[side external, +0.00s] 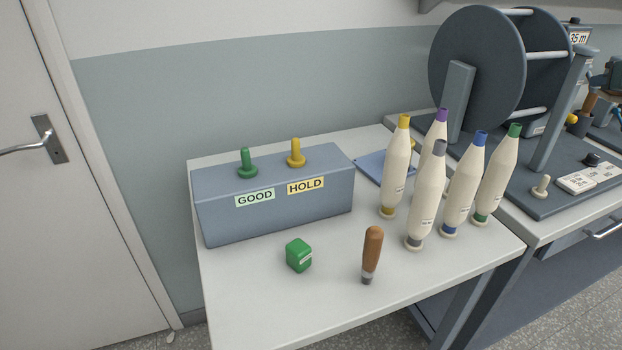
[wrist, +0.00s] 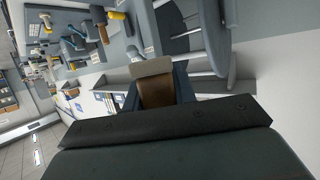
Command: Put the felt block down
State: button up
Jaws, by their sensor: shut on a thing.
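In the wrist view, my gripper (wrist: 157,92) is shut on a block with a pale beige end (wrist: 151,67) and a brown body, which I take to be the felt block. Its brown part sits between the two dark fingers, and the pale end sticks out past them. The view is turned sideways, with the bench equipment and floor far behind the block. No surface is seen touching it. Neither my gripper nor the felt block shows in the side external view.
The white table (side external: 245,310) has free room at its front left. On it stand a grey box (side external: 275,205) with GOOD and HOLD pegs, a green block (side external: 299,255), a wooden-handled tool (side external: 371,255) and several cream bobbins (side external: 426,200). A large reel (side external: 478,70) stands behind.

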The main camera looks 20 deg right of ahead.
jog(key=w+a+n+t+y, duration=0.1)
jog(key=w+a+n+y, duration=0.1)
jog(key=w+a, duration=0.5)
jog(key=w+a+n+t+y, duration=0.15)
jog(key=w+a, duration=0.35)
jog(key=a, duration=0.5)
jog(key=w+a+n+y, duration=0.2)
jog(key=a, duration=0.8)
jog(key=w+a+n+y, duration=0.2)
jog(key=a+y, duration=0.1)
jog(key=a, duration=0.6)
jog(key=n+g+y, duration=0.3)
jog(key=n+y, duration=0.3)
jog(key=y, duration=0.1)
send_over(247, 303)
notch_tip(247, 303, down, 8)
jog(key=f, duration=0.1)
jog(key=shift+f, duration=0.15)
jog(key=shift+h, duration=0.25)
notch_tip(247, 303, down, 20)
jog(key=shift+r, duration=0.2)
